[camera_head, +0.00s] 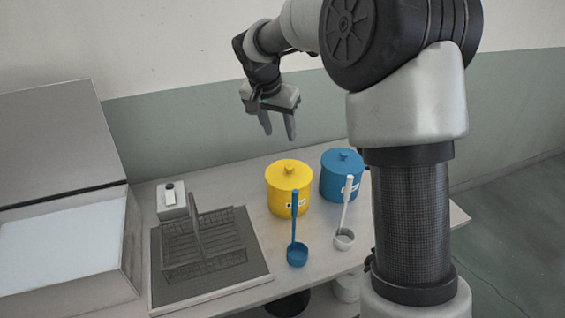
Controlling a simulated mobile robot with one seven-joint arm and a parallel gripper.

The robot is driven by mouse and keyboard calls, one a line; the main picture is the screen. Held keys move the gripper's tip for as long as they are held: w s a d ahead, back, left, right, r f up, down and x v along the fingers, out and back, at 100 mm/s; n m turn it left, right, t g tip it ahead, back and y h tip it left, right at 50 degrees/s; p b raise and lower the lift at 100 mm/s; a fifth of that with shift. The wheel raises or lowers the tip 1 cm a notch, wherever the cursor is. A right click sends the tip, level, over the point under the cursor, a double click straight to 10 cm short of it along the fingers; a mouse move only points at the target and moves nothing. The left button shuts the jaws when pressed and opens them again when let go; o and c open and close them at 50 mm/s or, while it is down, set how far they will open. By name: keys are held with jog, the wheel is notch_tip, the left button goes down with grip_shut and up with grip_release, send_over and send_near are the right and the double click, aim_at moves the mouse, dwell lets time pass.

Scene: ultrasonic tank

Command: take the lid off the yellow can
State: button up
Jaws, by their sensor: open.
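The yellow can (283,201) stands upright on the table with its yellow lid (289,174) on top. The lid has a small round knob (289,167) at its centre. My gripper (278,130) is open and empty, pointing down above the can in the picture. It is apart from the lid, and the gap between them is hard to judge. A blue ladle (295,230) stands in front of the can, its handle overlapping the can's right side and part of its white label.
A blue can (334,184) with a lid stands right of the yellow one, a white ladle (345,215) before it. A wire basket (212,266) rests on a dark mat (237,287). A small white device (172,203) and an open tank (124,256) are at left.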

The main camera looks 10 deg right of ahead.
send_near(289, 166)
notch_tip(289, 166, down, 2)
jog(key=shift+w+p+x, duration=0.15)
jog(key=shift+p+x, duration=0.1)
jog(key=shift+x, duration=1.4)
jog(key=shift+w+p+x, duration=0.15)
jog(key=shift+p+x, duration=0.1)
jog(key=shift+x, duration=1.4)
jog(key=shift+d+r, duration=0.1)
jog(key=shift+d, duration=0.05)
grip_shut()
